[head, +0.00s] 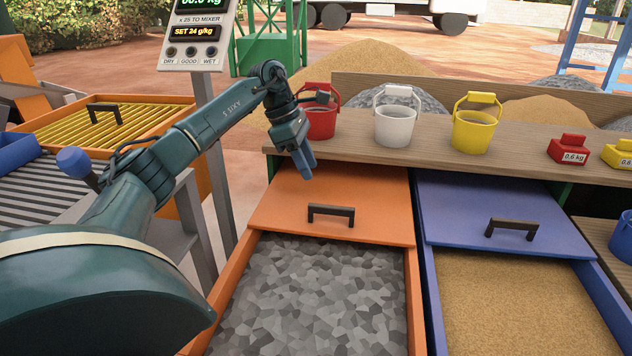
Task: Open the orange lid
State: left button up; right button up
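The orange lid (372,195) lies over the back part of the orange bin (240,268), with its dark handle (331,212) near its front edge. In front of the lid the bin is uncovered and grey gravel (318,295) shows in it. My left gripper (304,163) hangs above the lid's back left part, behind and left of the handle and apart from it. Its fingers point down and are seen nearly edge-on, so their opening is unclear. Nothing shows held in it. My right gripper is out of view.
A blue bin (435,305) of sand with a blue lid (490,212) adjoins on the right. Red (320,122), white (395,125) and yellow (474,130) buckets stand on the wooden shelf (420,150) behind. A display post (214,150) and a yellow grate (85,127) are on the left.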

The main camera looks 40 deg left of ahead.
pick_arm(q)
jog(key=v, duration=0.2)
jog(key=shift+a+r, duration=0.15)
jog(key=shift+r, duration=0.15)
dwell(0.3)
